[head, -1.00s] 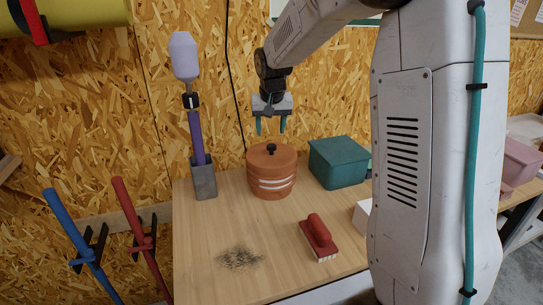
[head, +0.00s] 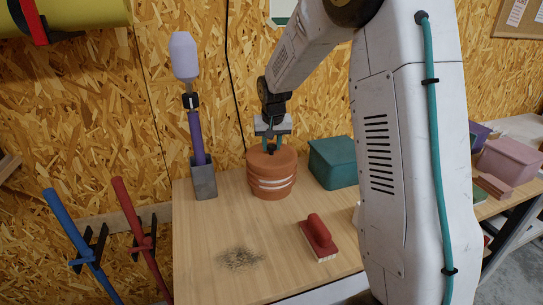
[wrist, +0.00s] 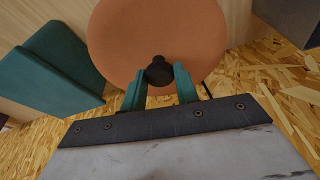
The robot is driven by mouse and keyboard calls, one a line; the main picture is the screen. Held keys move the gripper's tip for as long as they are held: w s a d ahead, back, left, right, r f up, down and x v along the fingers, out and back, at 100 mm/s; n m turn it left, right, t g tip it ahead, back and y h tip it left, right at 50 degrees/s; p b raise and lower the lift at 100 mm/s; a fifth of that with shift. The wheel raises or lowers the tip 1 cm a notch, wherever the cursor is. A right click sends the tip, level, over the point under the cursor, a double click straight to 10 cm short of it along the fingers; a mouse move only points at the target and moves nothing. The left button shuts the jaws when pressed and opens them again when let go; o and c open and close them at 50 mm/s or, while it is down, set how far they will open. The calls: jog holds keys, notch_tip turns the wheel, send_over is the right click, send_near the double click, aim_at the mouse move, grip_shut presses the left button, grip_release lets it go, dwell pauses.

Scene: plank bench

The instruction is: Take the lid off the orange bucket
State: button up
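The orange bucket (head: 271,189) with pale bands stands on the bench near its back edge. Its round orange lid (head: 286,160) sits on top, level, with no gap to be seen. The lid fills the top of the wrist view (wrist: 120,45), with its dark knob (wrist: 159,72) in the middle. My gripper (head: 271,149) is right above the lid, pointing down, its teal fingers shut on the knob, one on each side.
A teal box (head: 334,163) stands close to the right of the bucket. A grey holder (head: 203,180) with a purple-handled brush stands to the left. A red brush (head: 319,237) and a dark dirt patch (head: 240,259) lie in front.

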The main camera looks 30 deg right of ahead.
aim_at(271, 146)
jog(key=shift+c, duration=1.4)
jog(key=shift+r, duration=0.15)
jog(key=shift+r, duration=0.6)
notch_tip(271, 146, up, 2)
jog(key=shift+r, duration=0.2)
jog(key=s+a, duration=0.3)
jog(key=s, duration=0.4)
jog(key=s+a+r, duration=0.1)
jog(key=s+a, duration=0.2)
jog(key=s, duration=0.4)
jog(key=shift+s+a, duration=0.35)
jog(key=shift+s, duration=0.05)
